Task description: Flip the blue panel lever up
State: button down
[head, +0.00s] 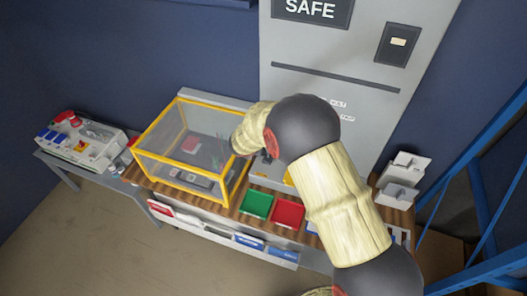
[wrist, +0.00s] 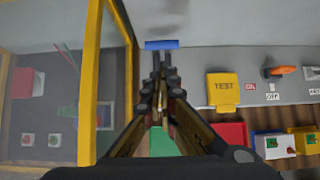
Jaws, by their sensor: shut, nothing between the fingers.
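The blue panel lever shows in the wrist view as a short horizontal blue bar (wrist: 161,44) against the grey panel (wrist: 205,62). My gripper (wrist: 160,62) is shut and empty, its fingertips pointing at the panel just below the blue bar in the picture. I cannot tell whether the tips touch the bar. In the head view my arm hides the lever and most of the gripper.
A yellow-framed clear case (head: 182,150) stands close on the left; its yellow post (wrist: 92,80) is beside my gripper. A yellow TEST cover (wrist: 225,88) and an orange-handled switch (wrist: 284,70) are to the right. Green (head: 256,205) and red (head: 289,211) trays sit below.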

jog(key=v, duration=0.5)
jog(key=shift+w+d+r, duration=0.15)
jog(key=shift+w+r, duration=0.15)
jog(key=shift+w, duration=0.05)
